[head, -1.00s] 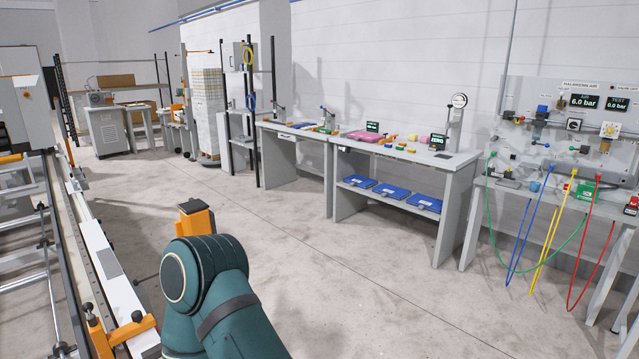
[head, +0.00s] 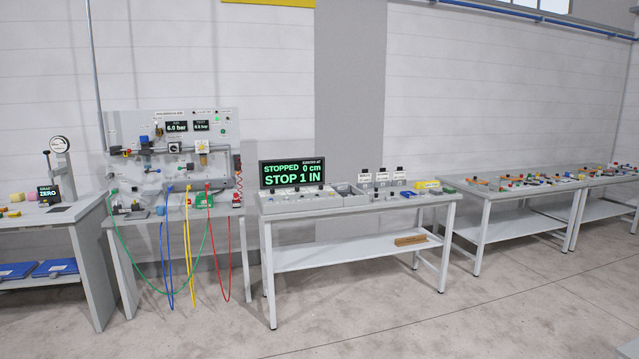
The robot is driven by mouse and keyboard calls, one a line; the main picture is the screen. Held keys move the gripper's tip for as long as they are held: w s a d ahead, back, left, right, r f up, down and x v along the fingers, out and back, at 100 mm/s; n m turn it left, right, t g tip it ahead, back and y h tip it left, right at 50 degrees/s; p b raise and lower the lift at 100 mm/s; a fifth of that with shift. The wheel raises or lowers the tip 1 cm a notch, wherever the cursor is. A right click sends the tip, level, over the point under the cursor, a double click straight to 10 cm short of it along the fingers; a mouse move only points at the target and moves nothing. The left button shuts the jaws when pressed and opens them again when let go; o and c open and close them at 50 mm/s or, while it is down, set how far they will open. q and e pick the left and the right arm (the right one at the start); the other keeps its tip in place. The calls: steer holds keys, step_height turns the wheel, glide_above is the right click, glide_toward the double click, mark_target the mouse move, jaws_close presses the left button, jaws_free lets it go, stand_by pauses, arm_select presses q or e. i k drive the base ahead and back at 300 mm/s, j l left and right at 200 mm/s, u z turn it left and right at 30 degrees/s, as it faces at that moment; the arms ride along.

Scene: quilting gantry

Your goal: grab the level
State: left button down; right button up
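I cannot pick out a level for certain at this distance. A small yellow object (head: 427,185) lies at the right end of the middle table (head: 350,207); its kind is too small to tell. Small mixed items (head: 500,184) lie on the table to the right, too small to name. Neither of my grippers is in view.
A black display (head: 292,173) reading "STOPPED 0 cm" stands on the middle table. A pneumatic panel (head: 175,150) with hanging coloured hoses is to its left. A bench with a dial gauge (head: 59,145) is at far left. The floor (head: 400,320) in front is clear.

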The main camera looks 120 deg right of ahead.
mark_target(433, 184)
steer(key=k+z, duration=0.1)
steer(key=z, duration=4.45)
steer(key=i+z, duration=0.2)
steer(key=i, duration=0.35)
steer(key=i+j+z, duration=0.25)
steer(key=i, duration=0.25)
steer(key=i+j, duration=0.1)
steer(key=i, duration=1.4)
steer(key=i+l+u, duration=0.15)
steer(key=i, duration=1.3)
steer(key=i+u, duration=0.2)
steer(key=u, duration=0.2)
steer(key=i+l, duration=0.25)
steer(key=l+u, duration=0.05)
